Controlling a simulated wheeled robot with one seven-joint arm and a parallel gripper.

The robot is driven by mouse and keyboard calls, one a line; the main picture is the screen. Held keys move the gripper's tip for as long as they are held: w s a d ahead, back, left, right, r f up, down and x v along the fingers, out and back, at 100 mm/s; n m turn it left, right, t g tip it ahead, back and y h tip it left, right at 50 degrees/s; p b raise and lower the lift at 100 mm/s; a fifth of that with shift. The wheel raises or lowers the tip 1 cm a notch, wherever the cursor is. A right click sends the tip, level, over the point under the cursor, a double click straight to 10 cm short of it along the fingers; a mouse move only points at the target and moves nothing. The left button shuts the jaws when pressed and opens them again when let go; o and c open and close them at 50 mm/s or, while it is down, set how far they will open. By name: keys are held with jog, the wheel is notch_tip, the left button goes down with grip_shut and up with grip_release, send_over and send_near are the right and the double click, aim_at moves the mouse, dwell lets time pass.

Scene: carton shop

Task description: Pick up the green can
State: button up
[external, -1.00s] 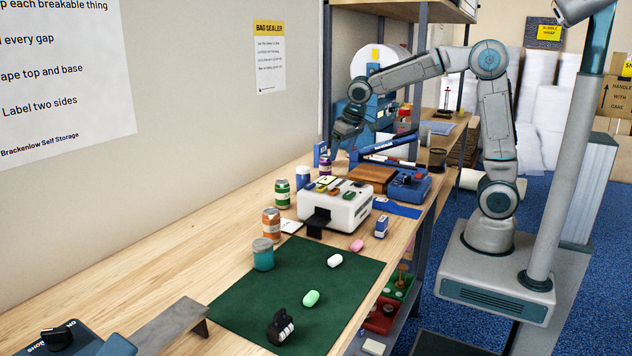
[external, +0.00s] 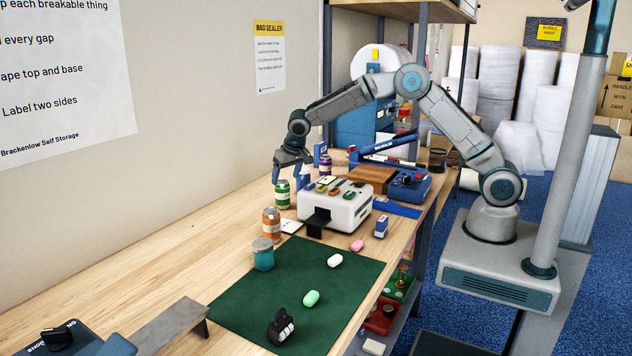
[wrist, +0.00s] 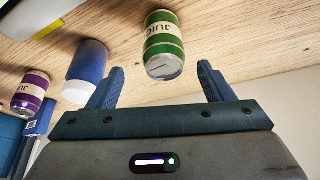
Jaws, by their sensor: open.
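The green can (external: 282,193) stands upright on the wooden bench, left of the white label machine. In the wrist view the green can (wrist: 164,45) shows its cream "JUIC" band, beyond and between my fingertips. My gripper (external: 292,163) is above the green can in the external view, fingers pointing down. In the wrist view my gripper (wrist: 160,82) is open and empty, its two blue fingers apart on either side of the can's line. A gap to the can seems to remain; contact does not show.
A blue and white container (wrist: 87,65) and a purple can (wrist: 31,92) stand close beside the green can. An orange can (external: 271,224) and a teal jar (external: 263,255) stand nearer. The white machine (external: 335,207) is at right. Bare bench (external: 190,240) lies left.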

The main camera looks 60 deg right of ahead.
aim_at(281, 190)
jog(key=shift+a+p+x, duration=0.1)
jog(key=shift+p+x, duration=0.55)
jog(key=shift+x, duration=1.15)
jog(key=shift+a+p+x, duration=0.15)
jog(key=shift+p+x, duration=0.5)
jog(key=shift+x, duration=1.15)
jog(key=c, duration=1)
